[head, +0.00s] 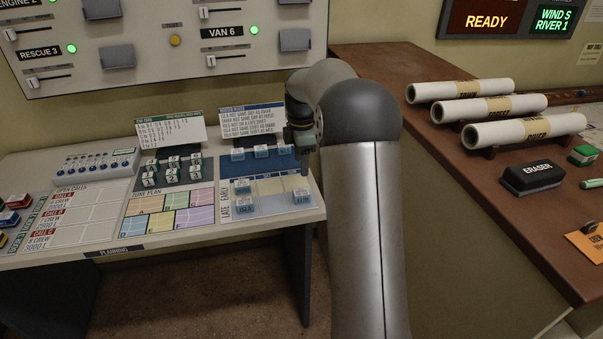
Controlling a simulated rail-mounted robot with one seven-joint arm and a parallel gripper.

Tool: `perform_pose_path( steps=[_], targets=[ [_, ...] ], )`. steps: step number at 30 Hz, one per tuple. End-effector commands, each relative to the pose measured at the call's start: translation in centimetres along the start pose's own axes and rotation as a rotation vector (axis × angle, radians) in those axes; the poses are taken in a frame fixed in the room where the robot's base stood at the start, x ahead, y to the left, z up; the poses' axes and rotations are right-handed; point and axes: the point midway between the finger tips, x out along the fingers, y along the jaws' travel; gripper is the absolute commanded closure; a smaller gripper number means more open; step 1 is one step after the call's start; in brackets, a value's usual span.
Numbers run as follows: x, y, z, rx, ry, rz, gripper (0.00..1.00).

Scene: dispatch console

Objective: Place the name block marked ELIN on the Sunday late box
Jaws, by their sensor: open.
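The duty board (225,207), with rows lettered LATE and EARLY, lies at the right end of the planning desk. Its column headings are too small to read, so I cannot tell which box is Sunday late. Pale blue name blocks sit in a back row (261,151). Others stand on the board: two at its left (244,205) and one at its right (300,196). Their names are not legible, so I cannot pick out ELIN. My gripper (304,165) points down over the board's back right edge. It is open, with no block visible in it. My arm partly hides that side.
A rules card (252,121) stands behind the blocks. Numbered blocks (172,168) and the zone plan (168,210) lie left of the board. The switch panel (150,50) rises behind. At right, a brown counter (440,120) holds rolled maps (525,129) and an eraser (540,176).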

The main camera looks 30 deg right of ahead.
Motion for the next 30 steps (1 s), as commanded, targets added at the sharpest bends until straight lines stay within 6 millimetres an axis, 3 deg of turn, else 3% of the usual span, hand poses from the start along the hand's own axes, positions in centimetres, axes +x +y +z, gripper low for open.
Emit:
perform_pose_path(
  steps=[7, 11, 14, 18, 21, 24, 27, 30],
  targets=[
    [-1.0, -0.5, -0.4, 0.017, -0.001, 0.002, 0.46],
    [-2.3, -3.9, -2.9, 0.146, -0.007, 0.007, 0.46],
    [-3.3, -9.4, -5.7, 0.346, -0.010, 0.016, 0.46],
    [-3.1, -19.1, -8.8, 0.693, -0.002, 0.028, 0.46],
    [-1.8, -25.7, -9.8, 0.924, 0.011, 0.030, 0.46],
    [-0.2, -30.8, -10.1, 1.112, 0.024, 0.028, 0.46],
    [1.1, -34.2, -10.1, 1.239, 0.032, 0.022, 0.46],
    [1.9, -35.8, -10.0, 1.307, 0.037, 0.018, 0.46]
  ],
)
